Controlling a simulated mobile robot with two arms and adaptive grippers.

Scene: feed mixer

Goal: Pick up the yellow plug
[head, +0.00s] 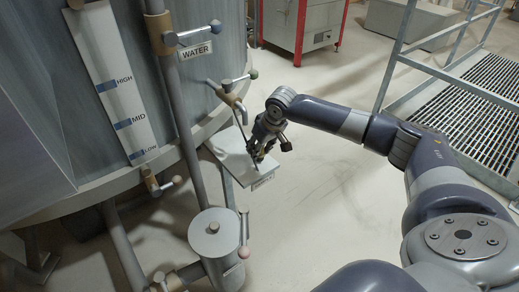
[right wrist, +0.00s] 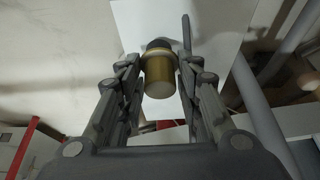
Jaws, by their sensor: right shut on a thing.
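The yellow plug (right wrist: 160,80) is a short brass-yellow cylinder with a paler end and a dark part behind it. It sits between the fingers of my right gripper (right wrist: 158,64) in the right wrist view, one finger on each side, and the gripper is shut on it. The plug cannot be made out there behind the fingers. Whether the plug touches the white surface (right wrist: 213,30) I cannot tell. My left gripper is not in view.
The large tank (head: 215,95) with a level strip (head: 110,75) and pipe valves stands on the left. A lidded cylinder (head: 213,232) is in front. Railing and grating (head: 470,95) are on the right. The middle floor is clear.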

